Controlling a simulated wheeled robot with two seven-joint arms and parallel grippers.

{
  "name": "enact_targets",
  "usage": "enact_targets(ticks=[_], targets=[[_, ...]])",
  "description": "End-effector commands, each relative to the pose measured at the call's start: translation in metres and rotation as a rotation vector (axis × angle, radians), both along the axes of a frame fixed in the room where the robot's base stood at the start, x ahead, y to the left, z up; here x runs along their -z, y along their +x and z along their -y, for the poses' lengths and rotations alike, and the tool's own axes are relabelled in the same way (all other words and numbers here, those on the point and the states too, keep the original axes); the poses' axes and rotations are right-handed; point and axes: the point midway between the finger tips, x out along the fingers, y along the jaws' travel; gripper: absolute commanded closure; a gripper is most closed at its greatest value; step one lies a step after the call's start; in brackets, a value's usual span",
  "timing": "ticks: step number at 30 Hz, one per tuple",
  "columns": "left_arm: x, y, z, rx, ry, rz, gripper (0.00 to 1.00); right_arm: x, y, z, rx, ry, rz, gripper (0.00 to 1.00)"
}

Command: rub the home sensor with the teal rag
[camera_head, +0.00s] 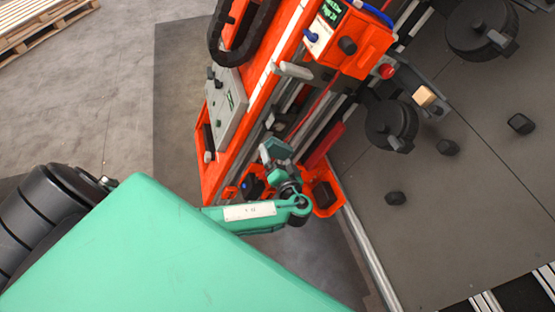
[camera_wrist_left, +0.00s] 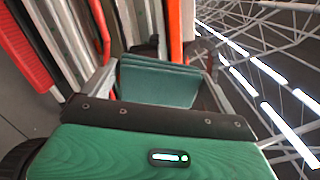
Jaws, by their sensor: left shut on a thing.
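My left gripper (camera_head: 279,165) is beside the lower end of the orange gantry. It is shut on the teal rag (camera_head: 275,149), which shows as a small dark teal patch. In the left wrist view the folded teal rag (camera_wrist_left: 160,82) sits between the two grey fingers of the left gripper (camera_wrist_left: 160,95). I cannot make out the home sensor for certain. A small dark block with a blue face (camera_head: 247,185) sits on the gantry just left of the gripper. I cannot tell whether the rag touches anything. My right gripper is not in view.
The orange gantry (camera_head: 262,88) carries a grey panel (camera_head: 226,106), a black cable chain (camera_head: 240,50) and a control box (camera_head: 345,38) with a red button. Dark round knobs (camera_head: 390,125) stand on the grey plate at right. A wooden pallet (camera_head: 38,24) lies far left; floor there is clear.

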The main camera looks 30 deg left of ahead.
Motion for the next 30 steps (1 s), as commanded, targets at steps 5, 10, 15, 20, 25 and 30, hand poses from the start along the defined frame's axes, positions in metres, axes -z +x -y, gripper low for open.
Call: enact_targets(ticks=[5, 10, 15, 20, 25, 30], targets=[[-0.002, 0.005, -0.002, 0.013, 0.019, 0.018, 0.28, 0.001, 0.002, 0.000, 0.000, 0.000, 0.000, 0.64], [-0.002, 0.015, -0.015, 0.013, 0.019, 0.016, 0.28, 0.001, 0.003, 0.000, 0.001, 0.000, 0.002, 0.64], [-0.002, 0.027, -0.029, 0.011, 0.020, 0.016, 0.28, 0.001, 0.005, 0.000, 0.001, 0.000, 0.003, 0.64], [-0.001, 0.035, -0.038, 0.012, 0.018, 0.015, 0.28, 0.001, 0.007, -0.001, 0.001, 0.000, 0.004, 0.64], [-0.001, 0.039, -0.044, 0.013, 0.018, 0.014, 0.28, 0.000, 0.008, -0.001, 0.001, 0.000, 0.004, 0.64], [-0.001, 0.040, -0.044, 0.012, 0.017, 0.014, 0.28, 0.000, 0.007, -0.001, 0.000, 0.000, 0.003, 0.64]])
